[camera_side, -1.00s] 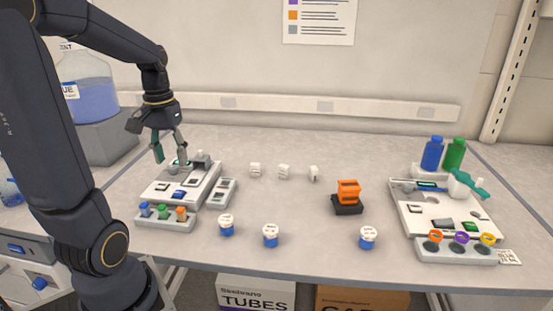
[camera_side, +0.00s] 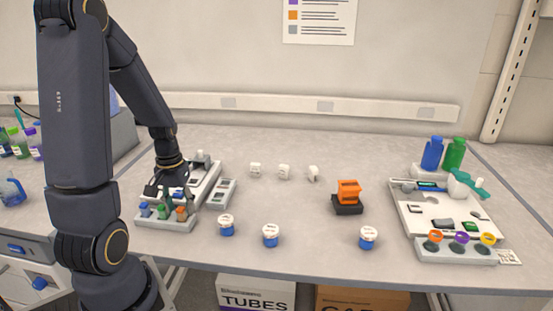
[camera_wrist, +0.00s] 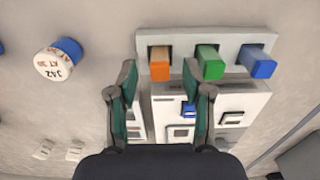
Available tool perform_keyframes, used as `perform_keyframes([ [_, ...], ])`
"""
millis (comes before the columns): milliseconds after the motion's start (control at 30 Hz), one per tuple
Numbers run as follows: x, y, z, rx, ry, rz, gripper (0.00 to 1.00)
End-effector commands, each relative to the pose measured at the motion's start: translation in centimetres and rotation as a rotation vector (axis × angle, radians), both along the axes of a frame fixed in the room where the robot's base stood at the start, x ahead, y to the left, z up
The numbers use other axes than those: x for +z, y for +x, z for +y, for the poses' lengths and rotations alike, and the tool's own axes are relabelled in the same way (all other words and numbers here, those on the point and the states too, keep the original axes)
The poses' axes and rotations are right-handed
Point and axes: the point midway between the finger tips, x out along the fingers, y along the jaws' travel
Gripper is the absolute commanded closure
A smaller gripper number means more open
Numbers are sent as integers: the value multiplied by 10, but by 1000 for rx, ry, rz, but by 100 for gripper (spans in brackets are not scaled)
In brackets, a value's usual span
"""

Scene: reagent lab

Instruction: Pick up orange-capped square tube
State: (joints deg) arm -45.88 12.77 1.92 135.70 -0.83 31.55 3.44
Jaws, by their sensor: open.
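The orange-capped square tube (camera_wrist: 160,69) stands in the left slot of a pale rack in the wrist view. In the side view it is the rightmost tube (camera_side: 181,211) of the rack at the front left. My gripper (camera_wrist: 160,78) is open and empty. Its green-padded fingertips lie to either side of the orange cap in the wrist view, with the right one nearer the green tube. Whether the tips are level with the cap or above it I cannot tell. In the side view my gripper (camera_side: 170,193) is low over the rack, its fingers partly hard to make out.
A green tube (camera_wrist: 209,66) and a blue tube (camera_wrist: 259,66) share the rack (camera_wrist: 190,40). A white device (camera_wrist: 235,128) lies behind it. A blue-and-white vial (camera_wrist: 57,60) stands apart beside the rack. An orange block (camera_side: 348,192) stands mid-table.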

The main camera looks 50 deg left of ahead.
Motion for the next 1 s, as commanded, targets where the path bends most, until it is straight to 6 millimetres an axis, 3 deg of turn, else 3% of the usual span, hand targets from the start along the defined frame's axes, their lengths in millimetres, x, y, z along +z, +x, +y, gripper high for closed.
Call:
perform_keyframes([
  [133, -17, -1, 0, 0, -2, 2, 50],
  [367, -19, 0, 0, 0, 0, 0, 50],
  [867, -19, 0, 0, 0, 0, 0, 100],
  [1000, -19, 0, 0, 0, 0, 0, 100],
])
